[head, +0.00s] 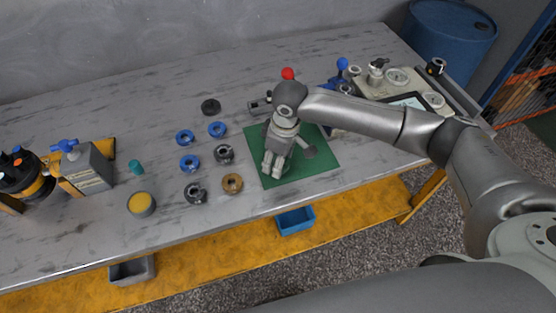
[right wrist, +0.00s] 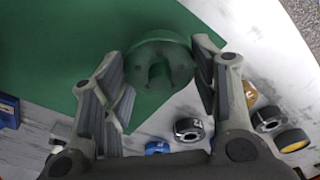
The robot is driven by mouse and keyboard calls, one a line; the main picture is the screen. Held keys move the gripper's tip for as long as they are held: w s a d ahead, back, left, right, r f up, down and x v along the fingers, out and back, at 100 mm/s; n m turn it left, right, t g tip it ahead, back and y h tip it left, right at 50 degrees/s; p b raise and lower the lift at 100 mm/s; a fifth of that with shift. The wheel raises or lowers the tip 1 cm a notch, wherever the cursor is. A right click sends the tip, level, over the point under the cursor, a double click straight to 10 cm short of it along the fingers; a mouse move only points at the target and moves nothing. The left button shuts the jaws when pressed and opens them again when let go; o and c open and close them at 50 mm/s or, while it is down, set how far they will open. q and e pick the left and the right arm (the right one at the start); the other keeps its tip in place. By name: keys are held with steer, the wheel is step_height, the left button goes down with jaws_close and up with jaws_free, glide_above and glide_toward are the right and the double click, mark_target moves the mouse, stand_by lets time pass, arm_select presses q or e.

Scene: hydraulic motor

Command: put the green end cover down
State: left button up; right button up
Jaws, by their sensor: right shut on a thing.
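The green end cover (right wrist: 160,60) is a round disc with a slot, seen between the two fingers in the right wrist view. My right gripper (head: 272,165) is shut on it, over the green mat (head: 315,172); it also shows in the right wrist view (right wrist: 165,78). In the head view the cover is hidden by the gripper. Whether the cover touches the mat cannot be told. My left gripper is not in view.
Left of the mat lie several blue rings (head: 190,163), dark rings (head: 195,194) and a bronze ring (head: 232,183). A yellow-topped cup (head: 141,204) and a teal cylinder (head: 136,167) stand further left. A fixture plate (head: 382,85) stands at the back right.

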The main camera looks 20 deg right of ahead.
steer(key=shift+f, duration=0.8)
steer(key=shift+f, duration=0.1)
steer(key=o, duration=1.2)
steer(key=shift+o, duration=0.2)
step_height(320, 180, up, 12)
steer(key=s+d, duration=0.1)
steer(key=shift+b, duration=0.4)
